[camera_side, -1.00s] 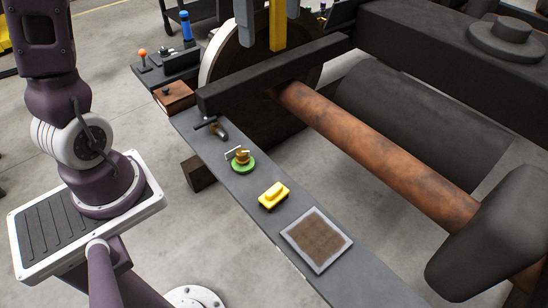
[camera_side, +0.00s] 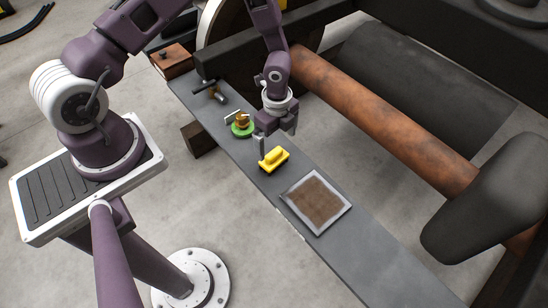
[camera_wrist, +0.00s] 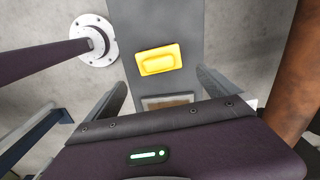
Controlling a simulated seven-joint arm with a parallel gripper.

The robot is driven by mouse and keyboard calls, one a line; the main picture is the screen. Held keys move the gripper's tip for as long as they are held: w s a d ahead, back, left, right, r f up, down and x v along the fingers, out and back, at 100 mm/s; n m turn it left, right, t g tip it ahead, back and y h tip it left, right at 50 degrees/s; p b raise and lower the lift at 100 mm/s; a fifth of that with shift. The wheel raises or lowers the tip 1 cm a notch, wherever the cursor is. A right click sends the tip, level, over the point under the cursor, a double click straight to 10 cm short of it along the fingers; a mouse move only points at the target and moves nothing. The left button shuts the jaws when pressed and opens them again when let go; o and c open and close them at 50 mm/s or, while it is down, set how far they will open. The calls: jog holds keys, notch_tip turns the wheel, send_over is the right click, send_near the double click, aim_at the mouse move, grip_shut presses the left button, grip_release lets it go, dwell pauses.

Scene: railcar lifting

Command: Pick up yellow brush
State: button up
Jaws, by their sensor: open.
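The yellow brush (camera_side: 273,159) lies on the narrow grey beam, between a green disc and a framed brown panel. In the wrist view the brush (camera_wrist: 159,60) shows whole, a yellow block with a raised handle, beyond my gripper's fingers. My gripper (camera_side: 278,145) is just above and beside the brush in the side view, with its fingers apart and nothing between them. In the wrist view the fingers of my gripper (camera_wrist: 158,98) stand wide apart at left and right. I cannot tell whether a finger touches the brush.
The grey beam (camera_side: 385,265) is bare toward the lower right. A green disc with a brass fitting (camera_side: 240,125) is close on the brush's upper left. The framed panel (camera_side: 316,200) lies at its lower right. A rusty axle (camera_side: 385,125) runs alongside. A dark tool (camera_side: 212,90) lies farther up.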

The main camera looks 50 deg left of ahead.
aim_at(274, 153)
jog(key=f, duration=0.8)
jog(key=shift+s+a+f, duration=0.1)
jog(key=shift+a+f, duration=0.1)
jog(key=shift+a, duration=0.2)
jog(key=c, duration=1.4)
notch_tip(274, 153, up, 10)
jog(key=shift+r, duration=0.1)
